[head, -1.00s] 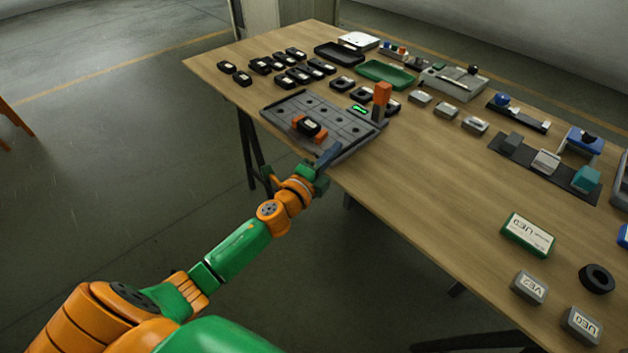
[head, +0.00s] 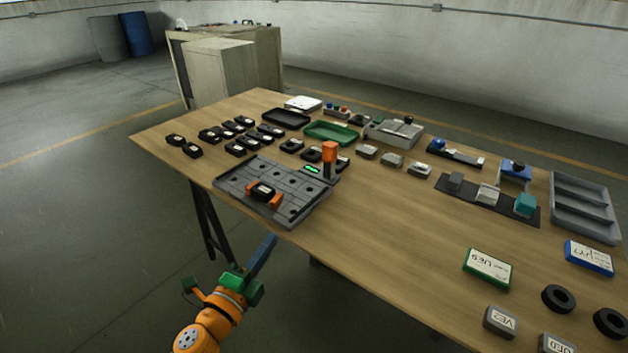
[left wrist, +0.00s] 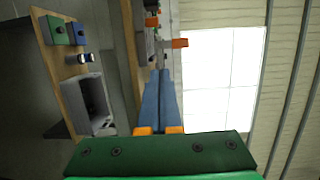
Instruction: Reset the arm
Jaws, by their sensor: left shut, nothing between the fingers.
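My left gripper (head: 262,254) hangs in the air off the near edge of the wooden table, in front of the grey fixture plate, touching nothing. Its blue fingers are together and empty, and they also show in the left wrist view (left wrist: 160,95). My orange and green left arm comes up from the bottom of the head view. My right gripper is in neither view.
The wooden table (head: 400,235) holds a grey fixture plate (head: 232,187) with a black part between orange clamps, black parts, a green tray (head: 331,132), a black tray (head: 286,118) and a grey divided tray (head: 584,207). Floor left of the table is clear.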

